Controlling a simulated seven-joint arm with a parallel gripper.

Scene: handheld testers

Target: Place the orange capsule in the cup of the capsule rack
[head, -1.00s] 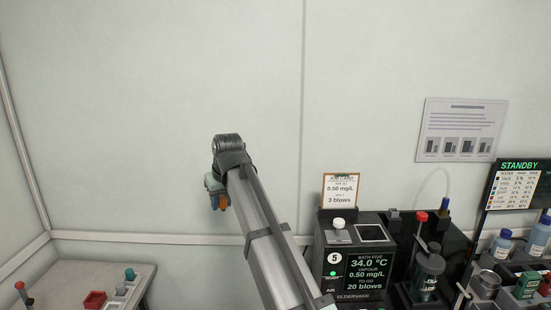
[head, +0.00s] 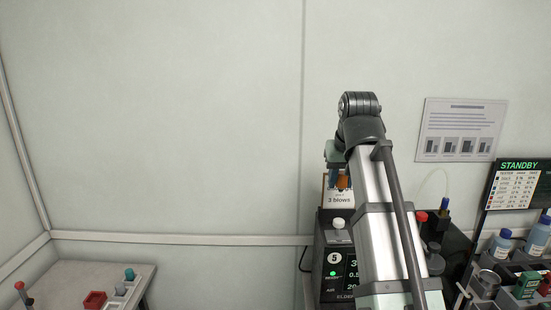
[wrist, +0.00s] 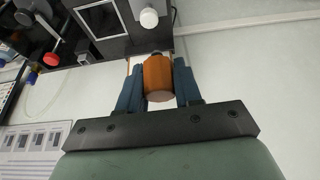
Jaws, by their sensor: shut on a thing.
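My gripper (wrist: 157,74) is shut on the orange capsule (wrist: 158,80), with one blue finger on each side of it in the wrist view. In the head view the capsule (head: 343,182) shows as a small orange patch between the fingers of my gripper (head: 339,180). It is held up in front of the small job card above the black bath unit. My arm hides part of that unit. I cannot tell for sure which thing is the capsule rack or its cup.
The black bath unit (head: 331,285) with a white knob (head: 338,223) stands below my gripper. A side table at left holds a red tray (head: 95,300).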

